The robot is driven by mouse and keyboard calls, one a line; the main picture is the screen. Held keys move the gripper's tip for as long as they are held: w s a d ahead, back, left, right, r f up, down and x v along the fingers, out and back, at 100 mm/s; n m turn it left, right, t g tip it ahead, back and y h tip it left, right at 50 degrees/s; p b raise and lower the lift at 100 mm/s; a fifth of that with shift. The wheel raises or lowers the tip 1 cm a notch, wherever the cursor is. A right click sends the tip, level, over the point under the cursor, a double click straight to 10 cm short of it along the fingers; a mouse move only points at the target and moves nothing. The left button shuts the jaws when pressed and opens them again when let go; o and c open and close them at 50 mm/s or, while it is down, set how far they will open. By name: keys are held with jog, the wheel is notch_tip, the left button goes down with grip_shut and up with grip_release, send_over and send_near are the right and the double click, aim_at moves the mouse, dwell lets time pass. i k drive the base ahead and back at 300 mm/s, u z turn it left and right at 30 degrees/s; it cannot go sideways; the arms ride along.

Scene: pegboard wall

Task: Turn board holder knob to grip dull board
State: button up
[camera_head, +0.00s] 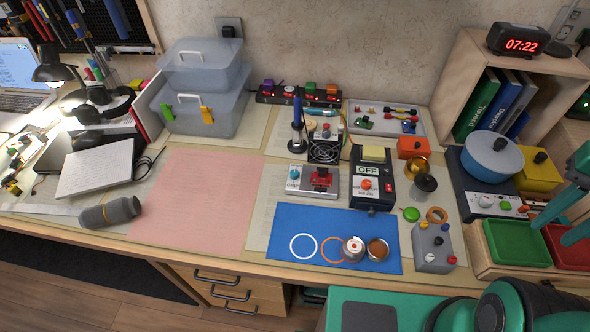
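A grey metal base (307,193), which looks like the board holder, stands on the desk behind the blue mat. A teal-blue knob (293,173) is on its left side. A small red board (321,178) sits in or on its right part; I cannot tell whether it is gripped or how dull it is. My gripper (552,234) shows at the right edge as two teal tapered fingers, apart and empty, over the small trays. It is far to the right of the holder and touches nothing that I can see. Part of it is cut off by the frame.
The OFF station (370,190) stands close right of the holder, the fan (323,150) and soldering iron (297,125) behind. The blue mat (285,225) in front holds rings and two small tins. A grey button box (433,248) and blue pot (492,157) stand right. The pink sheet (195,200) is clear.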

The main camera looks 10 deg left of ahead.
aim_at(294, 175)
jog(key=k, duration=0.5)
jog(key=u, duration=0.9)
jog(key=k, duration=0.65)
jog(key=u, duration=0.25)
jog(key=i, duration=1)
